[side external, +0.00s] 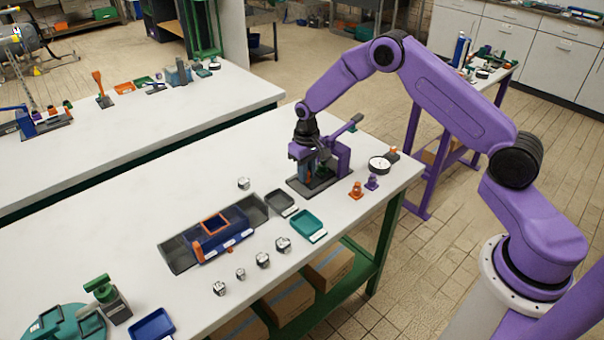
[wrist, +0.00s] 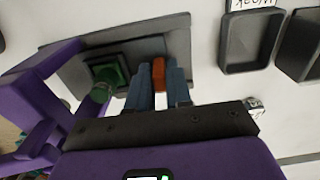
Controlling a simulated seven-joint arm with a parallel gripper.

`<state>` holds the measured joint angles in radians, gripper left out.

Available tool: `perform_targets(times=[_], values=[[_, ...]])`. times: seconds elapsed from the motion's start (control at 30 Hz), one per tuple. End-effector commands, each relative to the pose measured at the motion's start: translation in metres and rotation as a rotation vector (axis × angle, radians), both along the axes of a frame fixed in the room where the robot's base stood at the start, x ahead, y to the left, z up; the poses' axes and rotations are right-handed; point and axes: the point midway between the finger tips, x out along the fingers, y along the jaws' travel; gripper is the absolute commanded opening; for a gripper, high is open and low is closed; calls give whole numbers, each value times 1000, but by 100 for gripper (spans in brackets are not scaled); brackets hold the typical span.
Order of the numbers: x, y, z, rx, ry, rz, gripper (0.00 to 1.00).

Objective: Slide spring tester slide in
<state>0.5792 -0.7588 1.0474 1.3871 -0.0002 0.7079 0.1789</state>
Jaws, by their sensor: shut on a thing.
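The spring tester is a purple frame with a lever (side external: 345,128) on a dark grey base plate (side external: 325,186), near the table's right end. In the wrist view its base plate (wrist: 180,35) lies under my fingers, and its purple frame (wrist: 40,85) is at the left. My gripper (side external: 307,175) points down at the tester. In the wrist view my blue-grey fingers (wrist: 159,80) are shut on an orange tab (wrist: 159,72), which looks like the slide's handle. A green round part on a dark block (wrist: 105,78) sits just left of the fingers. The slide's body is mostly hidden.
A dark tray (side external: 281,203) and a teal tray (side external: 309,226) stand in front of the tester. An orange part (side external: 356,190), a purple part (side external: 371,182) and a round dial (side external: 379,164) are to its right. The table behind-left of the tester is clear.

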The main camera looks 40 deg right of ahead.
Motion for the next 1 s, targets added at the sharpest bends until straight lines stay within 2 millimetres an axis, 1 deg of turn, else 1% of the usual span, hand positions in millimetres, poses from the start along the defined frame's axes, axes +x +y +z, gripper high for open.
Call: perform_targets(times=[0.07, 0.1, 0.17, 0.47, 0.57, 0.67, 0.77, 1.0], values=[[0, 0, 0, 0, -2, -1, 0], [0, 0, 0, 0, -2, -1, 23], [0, 0, 0, 0, -2, -1, 40], [0, 1, 1, 0, -1, -1, 40], [1, 1, 6, 1, -3, -1, 40], [1, 1, 17, 1, -3, -1, 40], [1, 1, 35, 1, -6, 0, 40], [1, 1, 87, 1, -6, -1, 40]])
